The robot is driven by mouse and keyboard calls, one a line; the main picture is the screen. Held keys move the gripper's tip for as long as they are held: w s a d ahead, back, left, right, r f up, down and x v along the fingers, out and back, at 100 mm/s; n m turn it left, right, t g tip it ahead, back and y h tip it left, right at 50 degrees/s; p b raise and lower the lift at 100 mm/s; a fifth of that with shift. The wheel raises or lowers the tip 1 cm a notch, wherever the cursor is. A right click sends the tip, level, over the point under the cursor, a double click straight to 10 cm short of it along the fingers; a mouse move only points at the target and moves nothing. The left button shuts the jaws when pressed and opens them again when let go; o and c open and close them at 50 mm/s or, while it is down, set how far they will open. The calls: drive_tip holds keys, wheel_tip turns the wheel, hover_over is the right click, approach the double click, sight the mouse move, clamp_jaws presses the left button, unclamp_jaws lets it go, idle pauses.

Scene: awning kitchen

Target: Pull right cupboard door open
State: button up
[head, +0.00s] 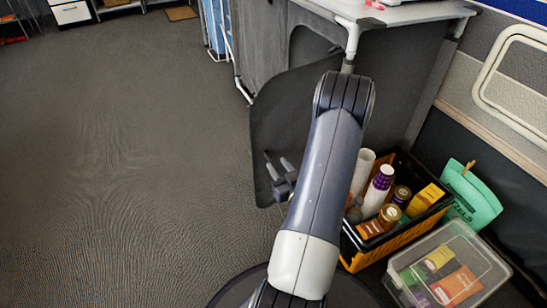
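The dark grey, round-cornered cupboard door (283,112) stands swung out from the grey fabric cupboard (258,42) near the picture's middle. A dark opening (308,46) shows above and behind it. My arm crosses in front and hides the door's right part. My gripper (276,159) is in front of the door's lower left part, near its free edge. Its two fingers point up and look apart, with nothing seen between them. I cannot tell whether they touch the door.
A black and orange crate (357,258) with bottles and boxes stands right of my arm. A clear lidded box (478,250) and a green bag (476,198) are beside it. A white table top (415,12) is above the cupboard. The floor (120,150) at left is clear.

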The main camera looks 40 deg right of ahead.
sight(271, 156)
drive_tip(key=shift+p+v, duration=0.4)
drive_tip(key=shift+v, duration=2.5)
drive_tip(key=b+x, duration=0.2)
drive_tip(key=x, duration=0.9)
drive_tip(key=shift+a, duration=0.1)
